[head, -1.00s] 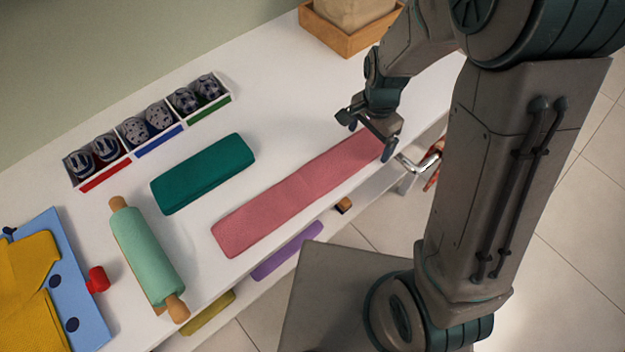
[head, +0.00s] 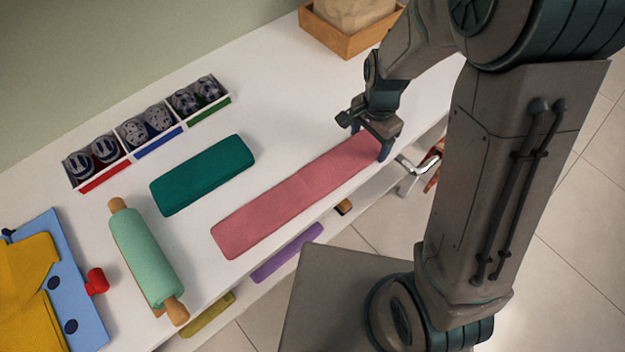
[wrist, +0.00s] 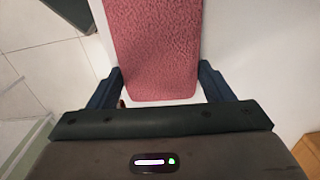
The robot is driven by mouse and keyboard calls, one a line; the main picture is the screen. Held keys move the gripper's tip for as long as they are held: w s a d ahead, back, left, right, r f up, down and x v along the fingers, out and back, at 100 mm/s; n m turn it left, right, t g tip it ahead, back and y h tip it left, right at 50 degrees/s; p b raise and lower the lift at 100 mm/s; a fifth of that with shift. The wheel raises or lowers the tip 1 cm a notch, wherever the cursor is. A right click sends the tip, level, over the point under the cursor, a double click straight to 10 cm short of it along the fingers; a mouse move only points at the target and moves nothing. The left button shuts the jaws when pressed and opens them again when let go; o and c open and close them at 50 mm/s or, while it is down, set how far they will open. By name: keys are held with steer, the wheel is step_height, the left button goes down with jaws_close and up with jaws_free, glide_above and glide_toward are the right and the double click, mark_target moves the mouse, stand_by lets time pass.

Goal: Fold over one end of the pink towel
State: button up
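The pink towel (head: 290,198) lies flat as a long strip on the white shelf, slanting from lower left to upper right. It also fills the upper middle of the wrist view (wrist: 155,45). My gripper (head: 370,143) is at the towel's far right end. In the wrist view my gripper (wrist: 160,84) is open, with one finger on each side of the towel's end and white surface showing between the end and the palm. No gap closes on the cloth. Whether the fingertips touch the shelf I cannot tell.
A folded dark green towel (head: 203,174) lies left of the pink one. A mint rolling pin (head: 145,254), a divided box of rolled socks (head: 127,151) and a yellow garment on a blue board (head: 80,290) lie further left. A wooden box (head: 345,40) stands at the back.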

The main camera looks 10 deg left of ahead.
steer(key=shift+s+a+r+t+h+p, duration=0.1)
steer(key=shift+r+t+h+p, duration=0.15)
steer(key=shift+r+p, duration=0.45)
steer(key=shift+s+a+r+t+h+p, duration=0.1)
steer(key=shift+r+t+h+p, duration=0.15)
steer(key=shift+r+p, duration=0.4)
steer(key=shift+r+t+h+p, duration=0.4)
steer(key=shift+r+t, duration=0.1)
steer(key=shift+r, duration=0.1)
steer(key=shift+r, duration=0.1)
steer(key=shift+s+a+r+t+h, duration=0.2)
steer(key=shift+r+t, duration=0.05)
steer(key=shift+r, duration=0.25)
steer(key=shift+s+a+r+t+h, duration=0.2)
steer(key=shift+r+t, duration=0.05)
steer(key=shift+r, duration=0.2)
steer(key=shift+s+r+t+h+b, duration=0.15)
steer(key=shift+r+t+h+b, duration=0.2)
steer(key=shift+r, duration=0.35)
steer(key=shift+a, duration=0.15)
